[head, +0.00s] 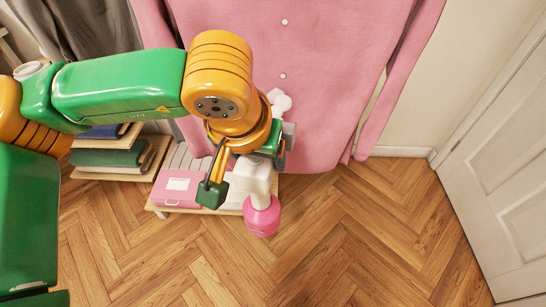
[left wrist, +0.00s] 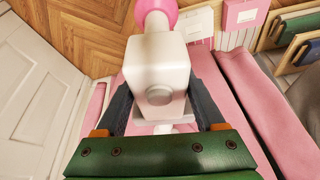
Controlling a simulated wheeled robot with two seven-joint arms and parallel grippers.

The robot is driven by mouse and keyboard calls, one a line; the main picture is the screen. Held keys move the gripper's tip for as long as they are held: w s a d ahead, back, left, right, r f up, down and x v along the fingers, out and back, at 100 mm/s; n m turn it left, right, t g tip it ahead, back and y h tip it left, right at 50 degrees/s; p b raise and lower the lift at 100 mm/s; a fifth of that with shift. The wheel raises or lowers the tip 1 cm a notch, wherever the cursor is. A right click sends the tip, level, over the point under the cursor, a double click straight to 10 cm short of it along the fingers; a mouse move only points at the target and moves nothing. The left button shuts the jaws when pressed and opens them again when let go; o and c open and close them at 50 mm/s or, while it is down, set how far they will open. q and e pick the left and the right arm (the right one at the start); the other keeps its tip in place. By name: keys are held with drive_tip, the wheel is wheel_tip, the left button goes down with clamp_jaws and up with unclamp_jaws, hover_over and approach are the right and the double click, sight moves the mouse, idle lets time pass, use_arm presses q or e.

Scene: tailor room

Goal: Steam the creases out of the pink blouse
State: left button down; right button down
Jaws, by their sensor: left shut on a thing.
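The pink blouse (head: 325,70) hangs in front of me, with its body in the middle of the head view and its sleeves down either side. A white handheld steamer with a pink end (head: 262,215) is in front of its lower part; the steamer also shows in the left wrist view (left wrist: 158,65). My left gripper (left wrist: 160,92) is shut on the steamer's white body, one finger on each side. My arm hides part of the blouse and the steamer. I cannot tell whether the steamer's white head (head: 279,101) touches the cloth. My right gripper is not in view.
A low shelf with folded cloths (head: 108,157) and a pink box (head: 178,188) stands at left below the blouse. Dark garments (head: 88,28) hang at the upper left. A white door (head: 500,165) is at right. The wooden floor (head: 350,245) in front is clear.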

use_arm(q)
drive_tip(key=a, duration=0.1)
drive_tip(key=a+f+b, duration=0.1)
drive_tip(key=a, duration=0.1)
drive_tip(key=a+f+b, duration=0.1)
drive_tip(key=a, duration=0.1)
drive_tip(key=shift+a, duration=0.2)
drive_tip(key=shift+s+b, duration=0.1)
drive_tip(key=shift+b, duration=0.2)
idle(2.7)
drive_tip(key=s+b, duration=0.2)
drive_tip(key=s, duration=1)
drive_tip(key=shift+d, duration=0.2)
idle(0.9)
